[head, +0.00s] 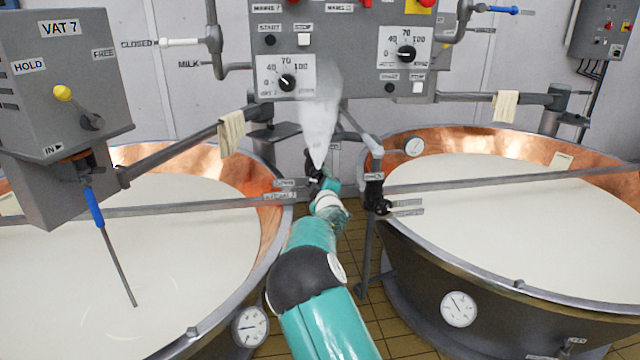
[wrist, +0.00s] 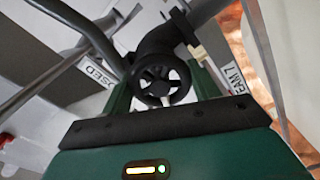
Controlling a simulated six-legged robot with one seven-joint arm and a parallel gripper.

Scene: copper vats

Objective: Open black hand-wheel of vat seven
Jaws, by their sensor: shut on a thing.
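The black hand-wheel (wrist: 158,86) is a small spoked wheel on a dark pipe fitting, in the middle of the wrist view. My gripper (wrist: 160,80) has one green finger on each side of its rim and is shut on it. A "STEAM 7" label (wrist: 233,80) is to its right and a label ending in "OSED" (wrist: 98,74) to its left. In the head view my gripper (head: 318,183) is between the two vats, and it largely hides the wheel. Vat seven (head: 278,225) is the copper vat on the left, filled with white liquid.
A white steam plume (head: 320,115) rises above my gripper, before the grey control panel (head: 345,45). Another black hand-wheel (head: 378,198) is close on the right, by the right vat (head: 385,160). A grey VAT 7 box (head: 60,60) overhangs the left vat.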

